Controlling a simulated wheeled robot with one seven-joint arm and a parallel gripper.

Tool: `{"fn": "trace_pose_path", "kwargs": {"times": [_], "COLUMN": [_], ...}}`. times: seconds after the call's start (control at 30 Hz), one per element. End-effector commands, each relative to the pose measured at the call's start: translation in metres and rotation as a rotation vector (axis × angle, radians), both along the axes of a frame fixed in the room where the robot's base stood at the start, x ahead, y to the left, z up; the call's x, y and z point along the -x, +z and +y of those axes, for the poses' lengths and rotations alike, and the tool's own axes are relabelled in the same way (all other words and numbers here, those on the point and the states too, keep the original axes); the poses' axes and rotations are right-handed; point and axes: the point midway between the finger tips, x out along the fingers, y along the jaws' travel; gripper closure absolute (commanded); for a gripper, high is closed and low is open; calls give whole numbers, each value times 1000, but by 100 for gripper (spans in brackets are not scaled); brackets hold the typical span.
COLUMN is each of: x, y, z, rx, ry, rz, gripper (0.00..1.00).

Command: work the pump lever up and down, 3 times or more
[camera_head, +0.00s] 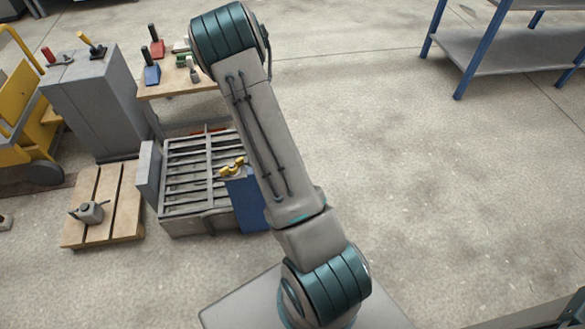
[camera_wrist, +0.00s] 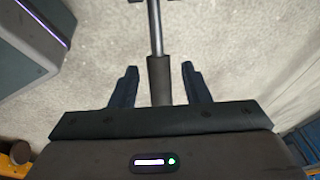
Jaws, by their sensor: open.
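The pump lever (camera_wrist: 155,30) shows in the wrist view as a thin grey rod with a thick dark grip (camera_wrist: 159,78) at its near end. My gripper (camera_wrist: 159,68) is open, with one dark finger on each side of the grip. Gaps show between the grip and both fingers, and the grip's near end meets the dark edge of my gripper body in the picture. I cannot tell whether it touches there. In the head view my arm hides my gripper, and I cannot make out the lever.
In the head view, a grey slatted mould (camera_head: 190,222) stands left of my arm, with a wooden pallet (camera_head: 125,215) beside it. A grey cabinet (camera_head: 95,105) and a small wooden bench (camera_head: 165,87) stand behind. A blue-legged shelf (camera_head: 490,48) is back right. The right floor is clear.

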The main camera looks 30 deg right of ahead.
Motion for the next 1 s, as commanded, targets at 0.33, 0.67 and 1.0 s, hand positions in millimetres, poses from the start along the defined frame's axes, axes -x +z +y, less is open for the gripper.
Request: {"fn": "trace_pose_path", "kwargs": {"times": [0.33,0.67,1.0], "x": [4,7,10], "y": [55,100,122], "z": [17,33,42], "rx": [0,0,1], "ry": [2,3,2], "rz": [-1,-1,-1], "gripper": [57,57,57]}}
